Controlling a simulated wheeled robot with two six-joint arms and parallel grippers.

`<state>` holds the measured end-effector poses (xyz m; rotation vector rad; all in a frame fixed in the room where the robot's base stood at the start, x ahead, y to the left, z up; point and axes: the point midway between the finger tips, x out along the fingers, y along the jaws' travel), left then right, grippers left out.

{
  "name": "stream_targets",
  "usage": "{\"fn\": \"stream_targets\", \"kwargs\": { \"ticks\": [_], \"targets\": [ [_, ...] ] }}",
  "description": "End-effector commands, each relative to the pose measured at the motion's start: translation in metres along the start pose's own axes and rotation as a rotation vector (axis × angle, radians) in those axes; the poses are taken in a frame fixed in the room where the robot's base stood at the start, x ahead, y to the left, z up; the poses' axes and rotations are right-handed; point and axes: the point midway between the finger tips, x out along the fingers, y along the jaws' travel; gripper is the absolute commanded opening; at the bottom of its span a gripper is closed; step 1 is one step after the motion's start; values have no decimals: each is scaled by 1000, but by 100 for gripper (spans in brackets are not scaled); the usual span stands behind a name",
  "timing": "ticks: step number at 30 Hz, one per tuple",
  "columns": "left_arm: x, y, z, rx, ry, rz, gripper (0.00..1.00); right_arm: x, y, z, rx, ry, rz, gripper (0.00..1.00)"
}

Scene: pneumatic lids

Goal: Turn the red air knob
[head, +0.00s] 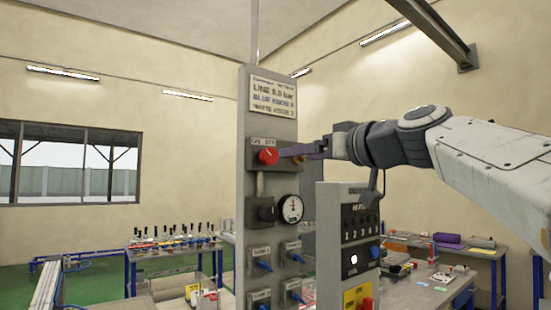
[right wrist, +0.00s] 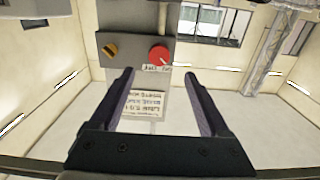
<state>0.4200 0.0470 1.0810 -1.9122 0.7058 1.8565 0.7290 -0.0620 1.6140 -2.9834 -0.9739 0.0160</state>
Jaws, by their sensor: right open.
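The red air knob (head: 268,156) is on a grey box high on the front of a grey upright panel (head: 245,110). A white pointer line shows on the knob. My right gripper (head: 290,151) comes in from the right, its fingers beside the knob and pointing at the panel. In the right wrist view the gripper (right wrist: 159,75) is open and empty, and the red knob (right wrist: 159,54) shows beyond the gap between the two fingertips. The knob does not appear to be gripped. Whether a fingertip touches it, I cannot tell. My left gripper is not in view.
A yellow-and-black part (right wrist: 110,49) sits beside the knob. A pressure gauge (head: 290,208) and several blue valves (head: 264,265) are lower on the panel. A grey control box (head: 352,225) stands in front at right. A label plate (head: 273,97) is above the knob.

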Motion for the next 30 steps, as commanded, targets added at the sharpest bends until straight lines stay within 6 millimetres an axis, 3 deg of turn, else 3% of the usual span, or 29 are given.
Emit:
{"fn": "stream_targets", "kwargs": {
  "ticks": [5, 12, 18, 30],
  "targets": [
    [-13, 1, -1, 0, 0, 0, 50, 18, 1, -8, -5, 8, -1, 80],
    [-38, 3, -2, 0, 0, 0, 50, 64, 1, -10, -4, 7, 0, 80],
    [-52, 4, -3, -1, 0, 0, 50, 91, 2, -8, -5, 9, 2, 80],
    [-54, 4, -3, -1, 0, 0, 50, 101, 2, -5, -6, 9, 3, 80]
  ]
}}
